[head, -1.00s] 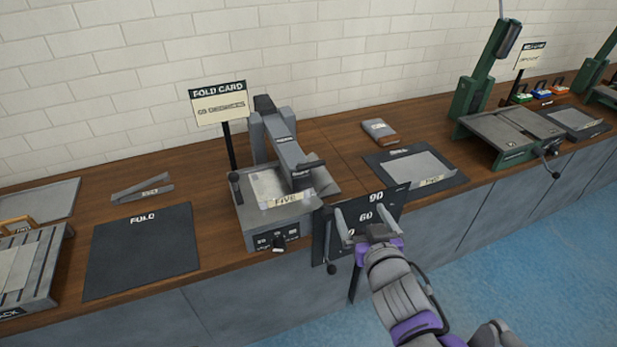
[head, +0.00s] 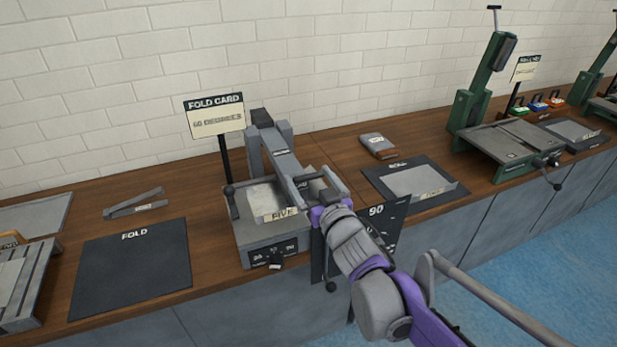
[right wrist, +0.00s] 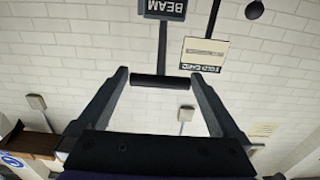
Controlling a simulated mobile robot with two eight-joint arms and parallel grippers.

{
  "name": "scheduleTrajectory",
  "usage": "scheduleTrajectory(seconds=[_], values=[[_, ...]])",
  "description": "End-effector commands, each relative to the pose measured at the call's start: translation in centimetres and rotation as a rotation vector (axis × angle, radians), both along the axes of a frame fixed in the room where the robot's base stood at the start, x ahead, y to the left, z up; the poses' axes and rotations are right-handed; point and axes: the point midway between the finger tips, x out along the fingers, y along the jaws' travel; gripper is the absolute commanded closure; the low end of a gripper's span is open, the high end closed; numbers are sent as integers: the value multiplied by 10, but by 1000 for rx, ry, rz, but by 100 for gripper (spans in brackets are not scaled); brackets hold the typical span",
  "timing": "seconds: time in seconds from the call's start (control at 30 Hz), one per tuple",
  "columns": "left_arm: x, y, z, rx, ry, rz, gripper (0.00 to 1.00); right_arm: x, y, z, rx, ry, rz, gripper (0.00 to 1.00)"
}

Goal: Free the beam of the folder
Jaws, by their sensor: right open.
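The folder (head: 262,236) stands at the bench's front edge, with a grey base and a dial on its front. Its grey beam (head: 284,165) slants forward over a metal sheet (head: 262,200) labelled FIVE. My right gripper (head: 318,187) is open at the beam's front end. In the right wrist view the beam's dark handle bar (right wrist: 160,81) lies between the tips of my open right gripper (right wrist: 160,76), with the BEAM label (right wrist: 163,9) beyond it. In the head view my gripper partly hides the handle. My left gripper is not in view.
A fold card (head: 215,118) reading 60 degrees stands behind the folder. A dark angle plate (head: 388,222) marked 90 hangs at its right front. A dark FOLD mat (head: 130,270) lies left; another mat (head: 372,177) with a bent sheet lies right. Green machines (head: 487,100) stand further right.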

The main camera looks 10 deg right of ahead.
Motion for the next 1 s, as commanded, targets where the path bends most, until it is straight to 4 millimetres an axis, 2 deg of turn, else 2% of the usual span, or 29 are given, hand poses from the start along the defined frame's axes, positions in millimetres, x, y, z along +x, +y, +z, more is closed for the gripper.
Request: scheduleTrajectory(seconds=[0.13, 0.4, 0.9, 0.97, 1.0], values=[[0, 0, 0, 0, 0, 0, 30, 8, 2, 0, 1, 0, 0, 0], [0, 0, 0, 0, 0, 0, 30, 8, 2, 0, 0, 0, 0, 2], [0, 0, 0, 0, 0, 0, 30, 8, 2, 0, 0, 0, 0, 92], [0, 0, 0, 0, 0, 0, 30, 8, 2, 0, 0, 0, 0, 100], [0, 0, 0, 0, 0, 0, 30, 8, 2, 0, 0, 0, 0, 100]])
